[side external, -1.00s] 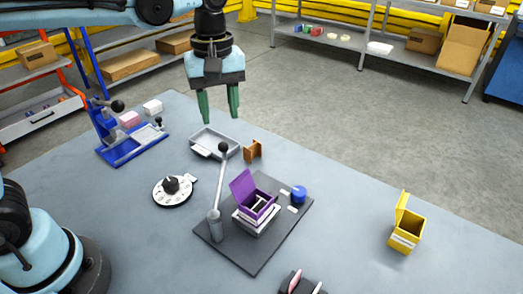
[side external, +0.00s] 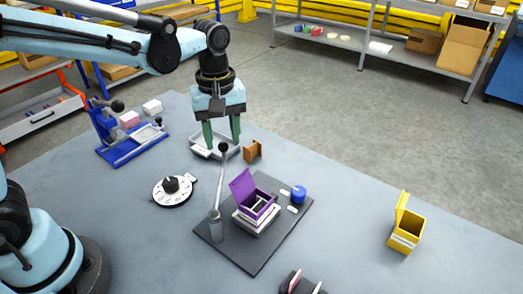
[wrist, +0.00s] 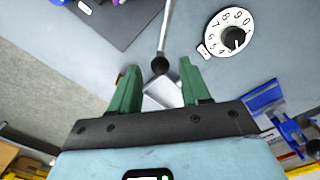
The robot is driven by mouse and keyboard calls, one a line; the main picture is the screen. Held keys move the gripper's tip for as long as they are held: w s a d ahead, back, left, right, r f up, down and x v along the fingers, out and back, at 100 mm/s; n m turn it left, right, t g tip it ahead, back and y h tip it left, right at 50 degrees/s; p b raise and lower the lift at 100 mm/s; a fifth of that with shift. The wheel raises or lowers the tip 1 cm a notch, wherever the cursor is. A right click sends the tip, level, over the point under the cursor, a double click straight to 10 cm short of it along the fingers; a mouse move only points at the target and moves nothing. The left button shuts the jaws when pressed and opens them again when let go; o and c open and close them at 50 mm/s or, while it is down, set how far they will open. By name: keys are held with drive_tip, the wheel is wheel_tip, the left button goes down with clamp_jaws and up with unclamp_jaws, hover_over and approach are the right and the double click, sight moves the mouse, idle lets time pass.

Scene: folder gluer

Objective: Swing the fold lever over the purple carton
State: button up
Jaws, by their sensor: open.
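The purple carton (side external: 255,200) sits with its lid raised on a white block on the dark base plate (side external: 278,240). The fold lever (side external: 219,185) is a grey rod rising from a post at the plate's left, nearly upright, with a black ball knob on top. It stands beside the carton, not over it. My gripper (side external: 222,148) is open and empty, its green fingers pointing down just behind the lever knob. In the wrist view the lever knob (wrist: 160,65) shows ahead of and between the open fingers (wrist: 155,92), with no visible contact.
A grey tray (side external: 200,151) and a brown part (side external: 253,151) lie beneath and beside my gripper. A numbered dial (side external: 173,190) is left of the lever. A blue knob (side external: 299,194) is on the plate. A yellow box (side external: 405,232) stands right; a blue press (side external: 125,140) stands left.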

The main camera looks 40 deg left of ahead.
sight(223, 143)
drive_tip(key=shift+f, duration=2.3)
clamp_jaws()
